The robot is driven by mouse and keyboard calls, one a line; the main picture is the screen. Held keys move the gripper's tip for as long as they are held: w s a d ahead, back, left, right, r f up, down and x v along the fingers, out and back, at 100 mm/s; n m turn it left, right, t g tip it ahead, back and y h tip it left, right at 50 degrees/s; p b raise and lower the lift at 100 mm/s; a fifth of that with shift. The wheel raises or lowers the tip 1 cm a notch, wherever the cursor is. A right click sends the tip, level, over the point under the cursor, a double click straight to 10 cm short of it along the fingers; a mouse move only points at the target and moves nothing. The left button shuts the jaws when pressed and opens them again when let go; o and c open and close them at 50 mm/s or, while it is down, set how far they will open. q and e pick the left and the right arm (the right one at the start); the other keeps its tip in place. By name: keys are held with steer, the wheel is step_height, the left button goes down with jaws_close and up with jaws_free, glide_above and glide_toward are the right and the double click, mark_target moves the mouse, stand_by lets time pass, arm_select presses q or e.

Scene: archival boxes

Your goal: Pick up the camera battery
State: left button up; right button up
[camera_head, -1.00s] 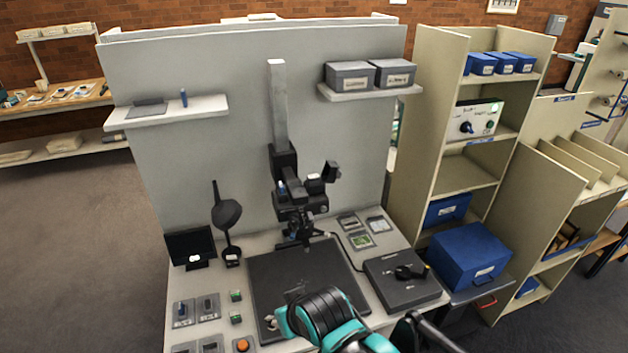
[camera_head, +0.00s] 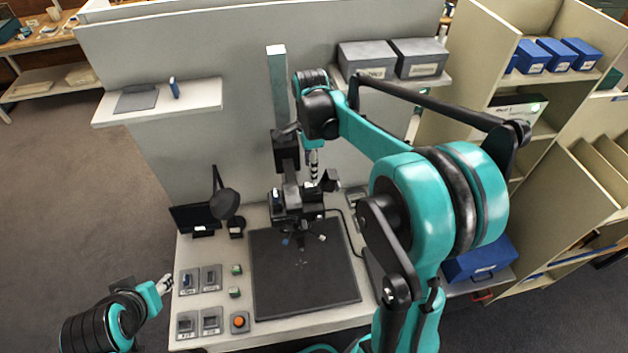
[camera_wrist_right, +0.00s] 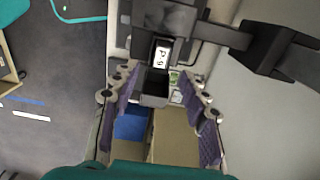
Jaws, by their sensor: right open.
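A white-labelled block (camera_wrist_right: 161,54), which could be the camera battery, shows in a slot of the black camera (camera_wrist_right: 168,18) in the right wrist view. A dark open box-like part (camera_wrist_right: 153,90) lies just below it. My right gripper (camera_wrist_right: 157,84) is open, its two purple-padded fingers on either side of that dark part. I cannot tell if they touch it. In the head view the right gripper (camera_head: 314,168) points down beside the camera (camera_head: 296,203) on the copy stand. My left gripper (camera_head: 165,284) is at the bench's left edge; its jaws are too small to read.
A dark baseboard (camera_head: 300,275) lies under the camera. Charger-like units (camera_head: 188,281) and an orange button (camera_head: 239,321) are at the bench's front left. A small blue item (camera_head: 174,88) stands on the left shelf. Grey boxes (camera_head: 367,61) sit on the right shelf.

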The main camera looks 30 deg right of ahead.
mark_target(311, 190)
step_height(311, 190, down, 7)
steer(key=shift+w+a+r+b, duration=0.1)
steer(key=shift+b, duration=0.2)
jaws_close()
